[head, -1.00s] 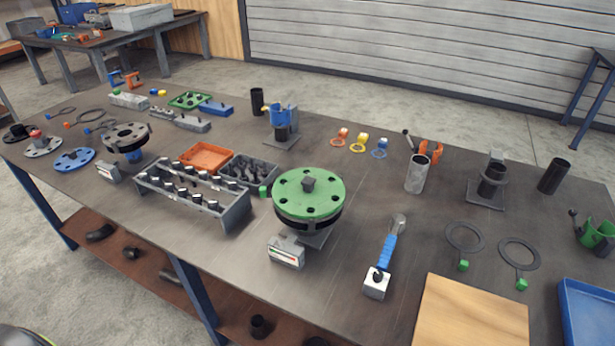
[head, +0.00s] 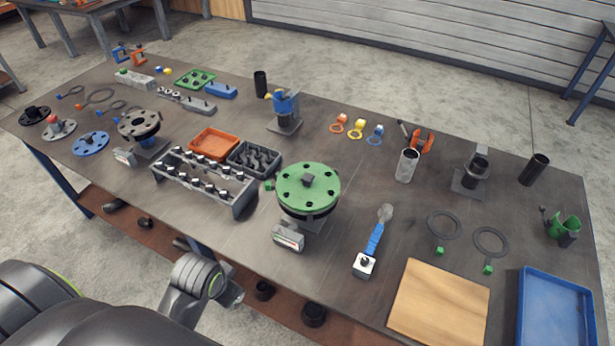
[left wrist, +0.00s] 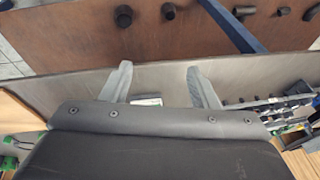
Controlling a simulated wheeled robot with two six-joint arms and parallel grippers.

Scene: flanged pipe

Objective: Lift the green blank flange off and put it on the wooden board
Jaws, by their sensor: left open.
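The green blank flange (head: 308,186) is a round disc with bolt holes and a dark knob in its middle. It lies on a dark flange on a stand near the table's front edge. The wooden board (head: 438,303) lies flat and bare at the front right of the table. My left gripper (left wrist: 160,86) shows in the left wrist view with its two fingers spread apart and nothing between them. In the head view my left arm comes in at the bottom left, in front of the table; its fingers are not visible there. My right gripper is in neither view.
A small box with a display (head: 288,237) stands before the flange. A bolt rack (head: 203,182) and an orange tray (head: 214,144) are to its left. A blue-handled tool (head: 374,240) lies between flange and board. A blue tray (head: 556,308) is right of the board.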

